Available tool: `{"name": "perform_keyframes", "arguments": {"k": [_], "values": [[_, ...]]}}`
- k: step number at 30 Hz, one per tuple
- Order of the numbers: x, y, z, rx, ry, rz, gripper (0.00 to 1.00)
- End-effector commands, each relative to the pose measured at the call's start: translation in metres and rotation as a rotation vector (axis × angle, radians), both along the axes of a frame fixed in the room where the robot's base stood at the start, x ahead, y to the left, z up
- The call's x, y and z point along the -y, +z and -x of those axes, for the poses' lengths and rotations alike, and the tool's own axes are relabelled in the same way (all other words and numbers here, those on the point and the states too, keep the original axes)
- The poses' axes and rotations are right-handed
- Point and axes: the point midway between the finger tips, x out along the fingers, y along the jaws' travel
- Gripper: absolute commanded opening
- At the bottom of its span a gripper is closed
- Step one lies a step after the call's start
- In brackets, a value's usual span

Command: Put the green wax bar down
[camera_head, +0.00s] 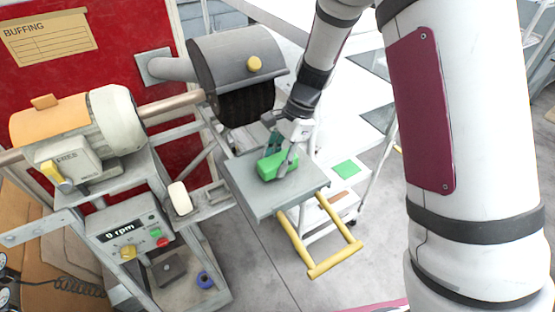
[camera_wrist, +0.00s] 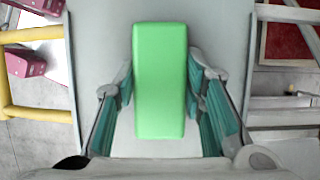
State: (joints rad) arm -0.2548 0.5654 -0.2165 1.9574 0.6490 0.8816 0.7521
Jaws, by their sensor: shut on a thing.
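The green wax bar (camera_head: 277,165) is at the grey plate (camera_head: 246,191) in front of the dark hood in the head view. My gripper (camera_head: 282,150) reaches down from above and its fingers are shut on the bar. In the wrist view the bar (camera_wrist: 160,80) stands lengthwise between the two teal-padded fingers (camera_wrist: 165,105), with the grey plate (camera_wrist: 100,30) behind it. I cannot tell whether the bar's underside touches the plate.
A dark hood (camera_head: 232,70) stands just behind the plate. A yellow handle (camera_head: 318,245) sticks out at the plate's front. A control box reading 0 rpm (camera_head: 130,235) is at lower left. A white cart with a green square (camera_head: 346,169) stands to the right.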

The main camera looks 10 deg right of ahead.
Motion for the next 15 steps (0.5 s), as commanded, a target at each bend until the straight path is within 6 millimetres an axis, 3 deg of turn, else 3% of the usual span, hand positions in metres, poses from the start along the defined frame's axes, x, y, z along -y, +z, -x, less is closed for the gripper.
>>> {"name": "perform_keyframes", "arguments": {"k": [2, 3, 5, 15], "values": [[0.0001, -0.0023, 0.0, 0.0, 0.0, 0.0, 0.05], [0.0002, -0.0026, 0.0, 0.0, 0.0, 0.0, 0.41], [0.0002, -0.0023, 0.0001, 0.0, 0.0, 0.0, 0.55], [0.0, -0.0008, 0.0002, 0.0, 0.0, 0.0, 0.57]]}}
